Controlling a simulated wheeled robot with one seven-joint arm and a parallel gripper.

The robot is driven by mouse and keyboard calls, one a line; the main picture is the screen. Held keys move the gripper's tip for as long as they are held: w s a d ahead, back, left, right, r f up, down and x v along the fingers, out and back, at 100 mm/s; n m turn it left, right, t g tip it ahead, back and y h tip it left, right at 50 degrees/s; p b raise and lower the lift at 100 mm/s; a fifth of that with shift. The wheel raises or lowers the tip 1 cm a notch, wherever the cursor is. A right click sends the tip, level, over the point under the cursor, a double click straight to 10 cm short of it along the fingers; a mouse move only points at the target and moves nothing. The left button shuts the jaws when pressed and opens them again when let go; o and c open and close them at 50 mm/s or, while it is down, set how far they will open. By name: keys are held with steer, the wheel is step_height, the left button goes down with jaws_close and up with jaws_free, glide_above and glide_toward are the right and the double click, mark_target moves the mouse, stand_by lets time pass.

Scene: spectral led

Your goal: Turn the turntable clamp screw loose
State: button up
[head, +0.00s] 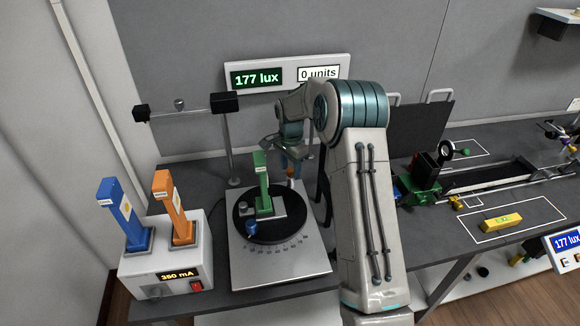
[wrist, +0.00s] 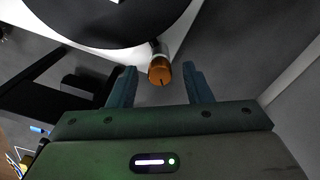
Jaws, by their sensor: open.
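The turntable is a black disc (head: 245,228) on a pale base plate (head: 262,274), with a degree scale at its front edge. The clamp screw has an orange knob (wrist: 160,74) with a dark line on its face, on a pale shaft at the disc's edge in the wrist view. In the head view a small orange spot at the back right of the disc (head: 291,172) appears to be this knob. My gripper (wrist: 158,80) is open, its two blue fingers on either side of the knob with gaps visible. In the head view my arm hides part of the gripper.
A box with blue (head: 121,213) and orange (head: 170,207) posts is at left. A display reading 177 lux (head: 257,77) is behind. A yellow block (head: 502,220) lies at right.

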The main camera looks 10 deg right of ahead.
steer(key=shift+c, duration=0.4)
jaws_close()
steer(key=shift+n, duration=0.3)
steer(key=n+b, duration=0.1)
steer(key=n, duration=0.2)
steer(key=shift+n+b, duration=0.3)
steer(key=shift+n, duration=0.1)
steer(key=n+b, duration=0.1)
steer(key=n, duration=0.4)
steer(key=shift+n, duration=0.3)
steer(key=n, duration=0.5)
steer(key=shift+r+n, duration=0.1)
steer(key=shift+n, duration=2.3)
